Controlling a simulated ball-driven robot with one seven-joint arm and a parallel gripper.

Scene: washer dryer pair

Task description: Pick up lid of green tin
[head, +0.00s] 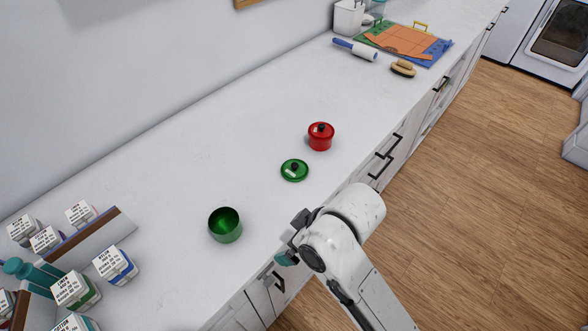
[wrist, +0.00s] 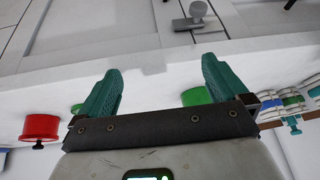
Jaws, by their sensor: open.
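The lid of the green tin (head: 294,170) lies on the white counter, a flat green disc with a dark knob on top. The open green tin (head: 225,226) stands apart from it, to the lower left in the head view. My gripper (head: 290,242) is at the counter's front edge, right of the tin and below the lid in the picture. In the wrist view my gripper (wrist: 160,68) has its two teal fingers wide apart with nothing between them. The green tin (wrist: 196,96) shows partly behind the right finger. A bit of green, likely the lid (wrist: 76,108), shows beside the left finger.
A red lidded tin (head: 320,137) stands just behind the lid; it also shows in the wrist view (wrist: 40,127). Several small cartons (head: 115,264) and a wooden-sided holder (head: 100,238) are at left. A lint roller (head: 355,49) and brush (head: 403,68) lie far back. The middle counter is clear.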

